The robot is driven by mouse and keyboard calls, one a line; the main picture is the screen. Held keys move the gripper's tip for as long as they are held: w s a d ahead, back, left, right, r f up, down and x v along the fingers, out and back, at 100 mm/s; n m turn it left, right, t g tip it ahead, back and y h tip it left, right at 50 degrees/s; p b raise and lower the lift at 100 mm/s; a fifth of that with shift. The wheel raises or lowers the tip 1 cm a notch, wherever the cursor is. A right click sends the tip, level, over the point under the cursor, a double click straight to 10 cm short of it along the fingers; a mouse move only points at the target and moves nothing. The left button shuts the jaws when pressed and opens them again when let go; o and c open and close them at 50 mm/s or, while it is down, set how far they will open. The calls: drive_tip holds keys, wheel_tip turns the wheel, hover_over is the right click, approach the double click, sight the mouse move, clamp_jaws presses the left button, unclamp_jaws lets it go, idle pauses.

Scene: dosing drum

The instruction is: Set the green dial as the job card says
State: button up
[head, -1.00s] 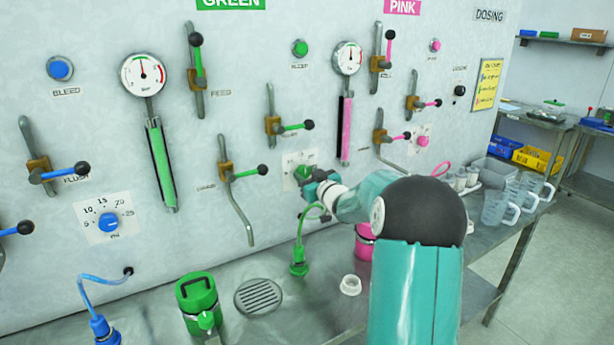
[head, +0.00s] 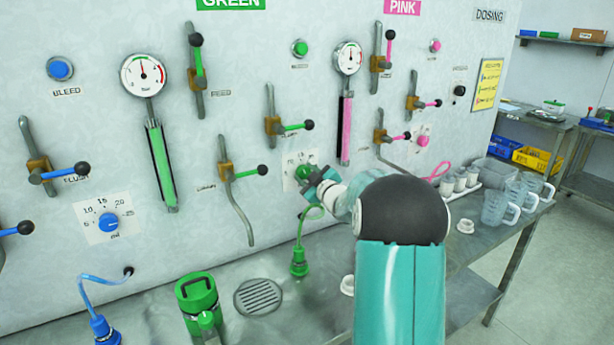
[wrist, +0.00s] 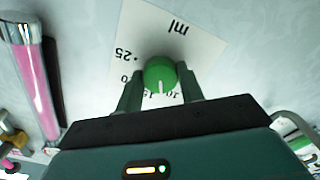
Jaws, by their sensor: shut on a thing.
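The green dial (head: 303,172) sits on a white scale plate (head: 291,184) on the wall panel, partly hidden by my gripper in the head view. In the wrist view the green dial (wrist: 160,73) is between my two fingers, one on each side. My gripper (wrist: 161,88) is shut on it. Its white pointer line points down in that view, between the 15 and 10 marks; the exact value is hard to read. The scale plate also shows 25 and ml, upside down. The yellow job card (head: 487,84) hangs on the wall at right; its writing is too small to read.
Green-handled levers (head: 290,127) stick out near the dial. A green canister (head: 197,300) and a drain grate (head: 258,297) are on the bench. Clear jugs (head: 497,207) stand at right.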

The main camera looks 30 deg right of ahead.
drive_tip(key=n, duration=0.6)
drive_tip(key=shift+n, duration=0.3)
drive_tip(key=n, duration=0.6)
idle(0.4)
drive_tip(key=o, duration=1)
drive_tip(key=shift+s, duration=0.1)
drive_tip(key=s, duration=1.3)
drive_tip(key=shift+s+a, duration=0.35)
